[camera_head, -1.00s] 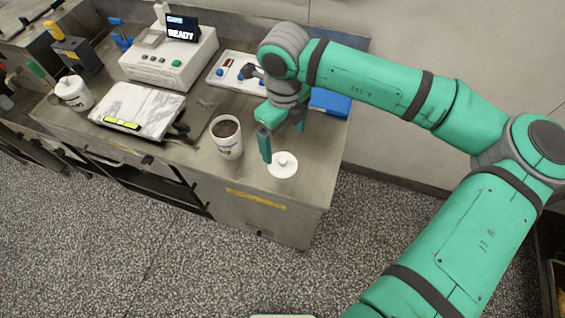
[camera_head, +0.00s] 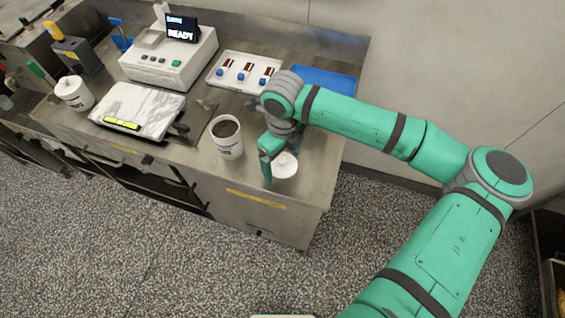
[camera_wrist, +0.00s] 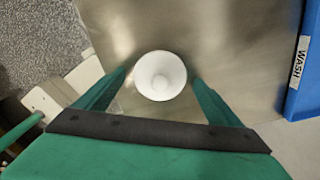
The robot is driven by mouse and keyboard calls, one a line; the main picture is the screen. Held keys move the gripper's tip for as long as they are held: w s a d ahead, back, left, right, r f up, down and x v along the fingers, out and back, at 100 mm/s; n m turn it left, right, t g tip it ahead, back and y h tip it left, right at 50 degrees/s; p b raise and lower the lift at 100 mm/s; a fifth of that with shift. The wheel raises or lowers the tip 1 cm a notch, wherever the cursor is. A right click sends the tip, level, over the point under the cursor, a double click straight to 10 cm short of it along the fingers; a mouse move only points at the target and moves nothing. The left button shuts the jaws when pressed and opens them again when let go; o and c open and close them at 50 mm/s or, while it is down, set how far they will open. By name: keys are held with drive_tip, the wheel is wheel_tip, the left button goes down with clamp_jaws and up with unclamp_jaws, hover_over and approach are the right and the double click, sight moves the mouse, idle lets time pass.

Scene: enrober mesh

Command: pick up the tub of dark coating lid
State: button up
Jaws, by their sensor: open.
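The white round lid (camera_head: 286,166) with a small knob lies flat on the steel bench near its right front edge. It also shows in the wrist view (camera_wrist: 160,76), between the tips of my fingers. My gripper (camera_head: 280,172) points down over the lid with its fingers spread and nothing held. In the wrist view one finger of my gripper (camera_wrist: 158,95) is on each side of the lid; I cannot tell whether they touch it. In the head view my gripper hides part of the lid. The open tub of dark coating (camera_head: 227,138) stands just left of my gripper.
A white tray (camera_head: 216,84) with blue-capped pieces and a blue mat (camera_head: 325,80) lie behind my arm. The bench's front edge is close to the lid.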

drive_tip(key=c, duration=1.1)
drive_tip(key=shift+r, duration=0.15)
